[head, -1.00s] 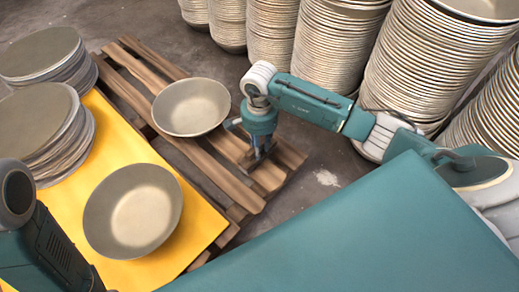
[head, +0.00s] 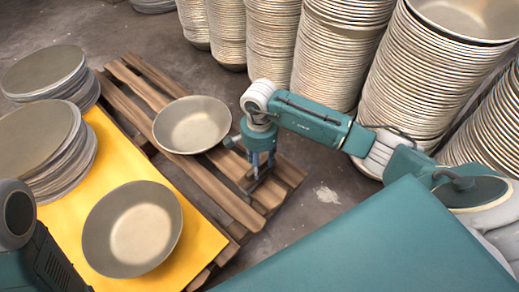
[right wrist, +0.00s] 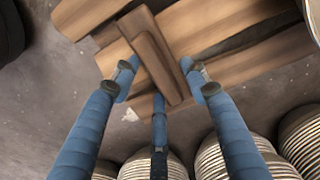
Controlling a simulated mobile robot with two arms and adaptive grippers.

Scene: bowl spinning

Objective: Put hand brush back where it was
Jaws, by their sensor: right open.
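The hand brush (right wrist: 152,56) is a brown wooden piece lying on the pallet in the right wrist view. It reaches between the fingers of my right gripper (right wrist: 160,88), which is open with its fingers spread and apart from it. In the head view my right gripper (head: 262,168) points down over the near right end of the pallet (head: 228,200). The brush (head: 258,182) is small there, just below the fingertips and partly covered by them. My left arm shows at the lower left edge, but its gripper is outside the frame.
One bowl (head: 192,124) sits on the pallet left of my right gripper. Another bowl (head: 132,230) sits on the yellow sheet (head: 205,240). Stacked discs (head: 45,75) stand at the left. Tall bowl stacks (head: 335,50) line the back and right. Bare floor lies right of the pallet.

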